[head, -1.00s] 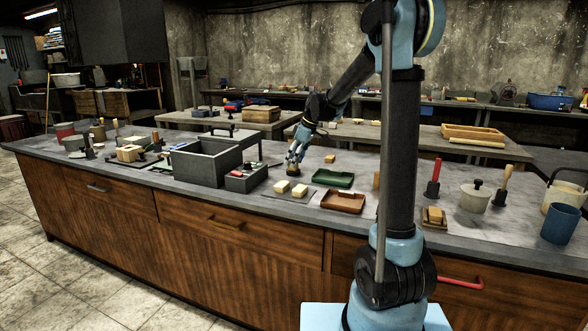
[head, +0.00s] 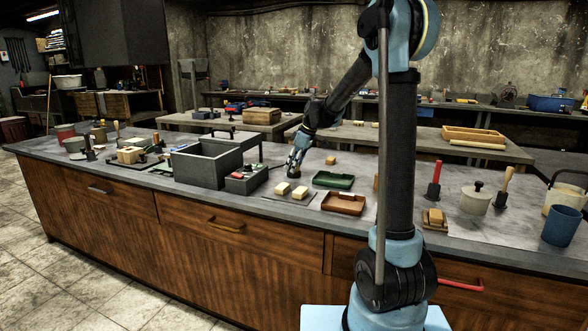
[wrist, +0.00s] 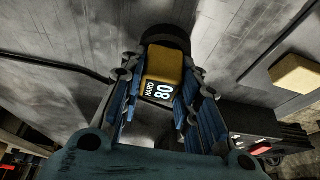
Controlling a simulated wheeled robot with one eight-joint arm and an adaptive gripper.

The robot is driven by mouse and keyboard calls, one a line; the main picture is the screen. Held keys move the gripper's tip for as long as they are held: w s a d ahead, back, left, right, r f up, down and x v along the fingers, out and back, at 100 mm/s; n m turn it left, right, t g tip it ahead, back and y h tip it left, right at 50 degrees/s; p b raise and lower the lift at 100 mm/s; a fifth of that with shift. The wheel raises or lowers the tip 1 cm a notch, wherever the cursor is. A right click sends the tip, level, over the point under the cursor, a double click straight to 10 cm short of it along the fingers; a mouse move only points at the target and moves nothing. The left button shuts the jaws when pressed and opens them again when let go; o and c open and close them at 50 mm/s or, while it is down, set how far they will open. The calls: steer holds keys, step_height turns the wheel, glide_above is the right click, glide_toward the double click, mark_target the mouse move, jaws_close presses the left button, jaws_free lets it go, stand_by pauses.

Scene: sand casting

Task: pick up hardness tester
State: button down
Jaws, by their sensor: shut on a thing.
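The hardness tester (wrist: 164,66) shows in the wrist view, with a yellow body, a dark round end at the top of the picture and a black label reading "HARD 80". My gripper (wrist: 160,84) has its blue fingers on both sides of the tester and is shut on it. In the head view my gripper (head: 294,167) points down at the worktop, just behind the yellowish blocks. The tester is too small and covered there to make out. I cannot tell whether it still touches the worktop.
Two yellowish blocks (head: 291,189) lie on a dark mat in front of my gripper. A green tray (head: 333,180) and a brown tray (head: 343,204) lie to the right.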

step_height(320, 180, up, 10)
stand_by(0.5)
steer(key=c, duration=1.8)
jaws_free()
steer(key=c, duration=0.4)
steer(key=shift+c, duration=0.2)
